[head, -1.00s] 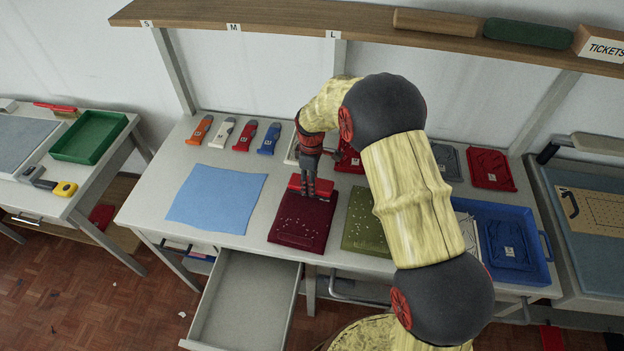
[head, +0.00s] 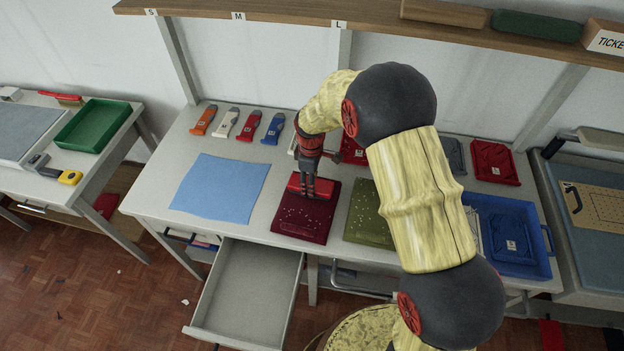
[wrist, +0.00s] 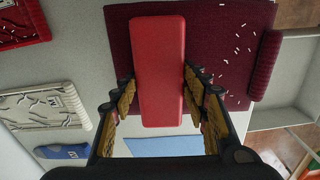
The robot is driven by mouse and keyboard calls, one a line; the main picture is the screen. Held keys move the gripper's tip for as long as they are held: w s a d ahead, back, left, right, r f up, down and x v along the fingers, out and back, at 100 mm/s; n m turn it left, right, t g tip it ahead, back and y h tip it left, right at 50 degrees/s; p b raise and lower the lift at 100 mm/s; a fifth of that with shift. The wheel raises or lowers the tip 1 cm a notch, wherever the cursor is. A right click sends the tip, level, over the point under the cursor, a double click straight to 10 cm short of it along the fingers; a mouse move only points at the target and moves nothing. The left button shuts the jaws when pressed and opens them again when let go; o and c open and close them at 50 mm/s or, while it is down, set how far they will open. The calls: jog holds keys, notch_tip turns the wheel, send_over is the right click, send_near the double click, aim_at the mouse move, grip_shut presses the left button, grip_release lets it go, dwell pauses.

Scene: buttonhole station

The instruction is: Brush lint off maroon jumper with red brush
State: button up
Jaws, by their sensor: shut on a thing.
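The maroon jumper (head: 302,222) lies folded flat on the table, with white lint specks on its front half. It also shows in the wrist view (wrist: 222,65), with specks towards the right. My gripper (head: 311,190) points down over the jumper's back part, shut on the red brush (head: 324,187). In the wrist view the red brush (wrist: 158,70) sits between both fingers and lies over the jumper. Whether its underside touches the cloth is hidden.
An olive garment (head: 366,222) with specks lies right of the jumper, and a blue cloth (head: 220,188) lies left. An open empty drawer (head: 245,290) juts out in front. A blue tray (head: 540,268) stands right. Coloured-handled tools (head: 248,127) line the back left.

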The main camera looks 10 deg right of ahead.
jog(key=shift+s+a, duration=0.35)
jog(key=shift+s, duration=0.45)
jog(key=shift+s+a, duration=0.3)
jog(key=shift+s, duration=0.5)
